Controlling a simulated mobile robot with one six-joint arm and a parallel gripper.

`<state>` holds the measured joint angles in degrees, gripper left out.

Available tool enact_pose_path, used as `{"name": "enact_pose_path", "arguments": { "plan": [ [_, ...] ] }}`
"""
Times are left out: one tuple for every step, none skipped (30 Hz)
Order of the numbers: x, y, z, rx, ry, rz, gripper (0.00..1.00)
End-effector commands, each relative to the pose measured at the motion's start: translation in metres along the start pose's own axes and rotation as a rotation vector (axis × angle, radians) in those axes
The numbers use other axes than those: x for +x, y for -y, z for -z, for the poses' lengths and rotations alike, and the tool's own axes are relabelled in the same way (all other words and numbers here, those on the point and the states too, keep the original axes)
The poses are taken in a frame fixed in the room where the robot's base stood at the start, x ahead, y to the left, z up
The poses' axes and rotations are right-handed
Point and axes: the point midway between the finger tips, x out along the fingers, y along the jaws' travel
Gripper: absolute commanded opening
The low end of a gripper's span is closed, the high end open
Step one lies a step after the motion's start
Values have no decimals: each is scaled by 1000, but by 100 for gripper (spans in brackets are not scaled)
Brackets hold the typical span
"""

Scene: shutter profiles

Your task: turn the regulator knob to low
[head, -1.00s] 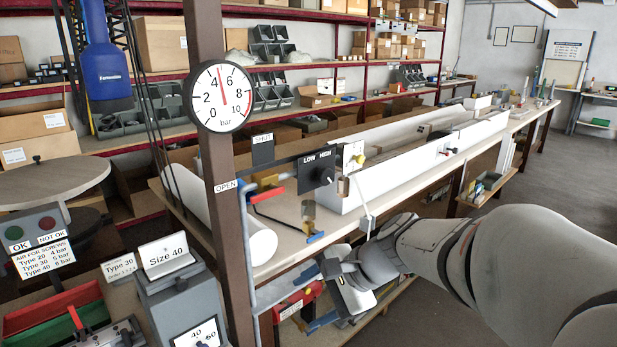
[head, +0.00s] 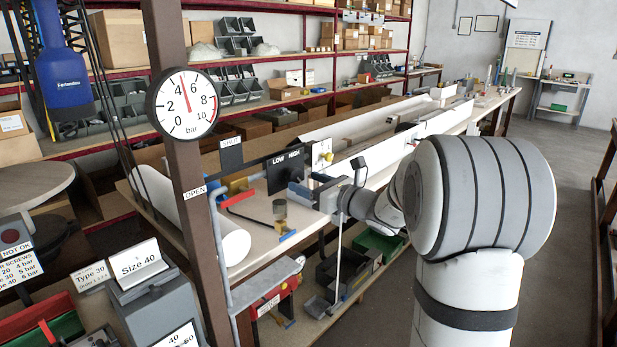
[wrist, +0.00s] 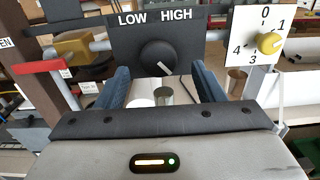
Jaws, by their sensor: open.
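The regulator knob (wrist: 159,57) is round and black, on a black panel (wrist: 118,45) marked LOW at upper left and HIGH at upper right. A white mark shows on the knob's lower right part. My gripper (wrist: 162,80) is open, with one blue finger on each side below the knob; I cannot tell whether either touches it. In the head view, my gripper (head: 302,193) is in front of the panel (head: 285,172), and the knob is hidden. The gauge (head: 182,102) has its red needle between 4 and 6 bar.
A white dial with a yellow knob (wrist: 269,42) stands close to the right of the panel. A brass valve with a red handle (wrist: 45,66) is at left. A brown post (head: 187,200) carries the gauge.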

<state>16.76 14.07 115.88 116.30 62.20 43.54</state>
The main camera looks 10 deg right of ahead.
Motion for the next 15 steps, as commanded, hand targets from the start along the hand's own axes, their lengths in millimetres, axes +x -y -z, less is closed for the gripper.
{"name": "enact_pose_path", "arguments": {
  "plan": [
    [8, 0, -1, 0, 0, -3, 62],
    [12, -1, -1, -1, -1, -3, 62],
    [16, -1, -1, -1, -1, -3, 62],
    [19, 0, -1, -1, -1, -2, 62],
    [21, 0, -1, -1, -1, -1, 62],
    [23, 0, 0, -2, -1, -1, 62],
    [25, 0, 0, -2, -1, -1, 62],
    [26, 0, 0, -2, -1, -2, 62],
    [26, -1, 0, -2, -1, -2, 62],
    [26, -1, 0, -2, -1, -2, 62],
    [27, -1, 0, -2, -1, -2, 62],
    [27, -1, 0, -2, -1, -2, 62],
    [26, -1, 0, -2, -1, -2, 62],
    [26, -1, 0, -2, -1, -2, 62],
    [26, -1, 0, -2, -1, -2, 62]
  ]
}}
